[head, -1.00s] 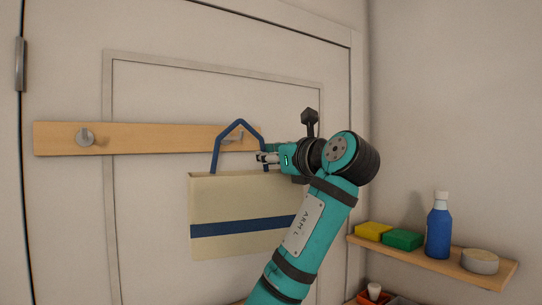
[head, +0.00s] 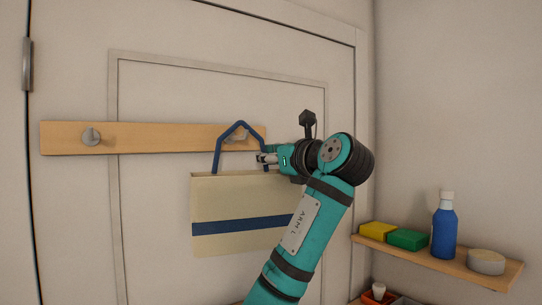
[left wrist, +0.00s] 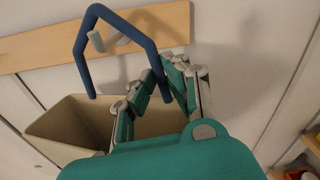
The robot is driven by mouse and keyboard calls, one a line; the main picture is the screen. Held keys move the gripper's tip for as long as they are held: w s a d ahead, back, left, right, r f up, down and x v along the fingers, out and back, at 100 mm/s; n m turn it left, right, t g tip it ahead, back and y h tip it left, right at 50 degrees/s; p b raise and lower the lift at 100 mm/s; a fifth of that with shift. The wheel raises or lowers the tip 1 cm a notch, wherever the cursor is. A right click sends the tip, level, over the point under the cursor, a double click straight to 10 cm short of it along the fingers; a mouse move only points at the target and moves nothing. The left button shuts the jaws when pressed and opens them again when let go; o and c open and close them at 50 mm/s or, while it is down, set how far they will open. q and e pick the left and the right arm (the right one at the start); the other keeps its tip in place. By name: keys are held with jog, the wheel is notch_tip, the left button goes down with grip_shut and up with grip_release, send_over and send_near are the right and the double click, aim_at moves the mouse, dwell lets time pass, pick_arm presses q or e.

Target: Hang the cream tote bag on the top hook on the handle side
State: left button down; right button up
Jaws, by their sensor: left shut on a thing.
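The cream tote bag (head: 225,190) has a navy band and a stiff navy handle loop (head: 217,150). It hangs upright in front of the door, below the wooden hook board (head: 170,138). My left gripper (head: 264,158) is shut on the right leg of the handle; it also shows in the left wrist view (left wrist: 163,78). The grey hook at the board's right end (head: 236,138) appears inside the loop, below its top, also in the left wrist view (left wrist: 97,41). Whether the handle rests on this hook cannot be told. My right gripper is not in view.
A second hook (head: 91,137) at the board's left end is empty. A hinge (head: 27,65) is on the door's left edge. At the right, a wall shelf (head: 440,262) holds a yellow sponge (head: 377,231), a green sponge (head: 408,239), a blue bottle (head: 445,228) and a pale round tin (head: 486,262).

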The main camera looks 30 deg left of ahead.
pick_arm(q)
jog(key=shift+w+a, duration=0.1)
jog(key=shift+a, duration=0.1)
jog(key=shift+a+f+b, duration=0.1)
jog(key=shift+f+b, duration=0.55)
jog(key=shift+f, duration=0.3)
dwell(1.3)
jog(key=c, duration=1.9)
grip_release()
grip_shut()
jog(key=shift+c, duration=0.4)
grip_release()
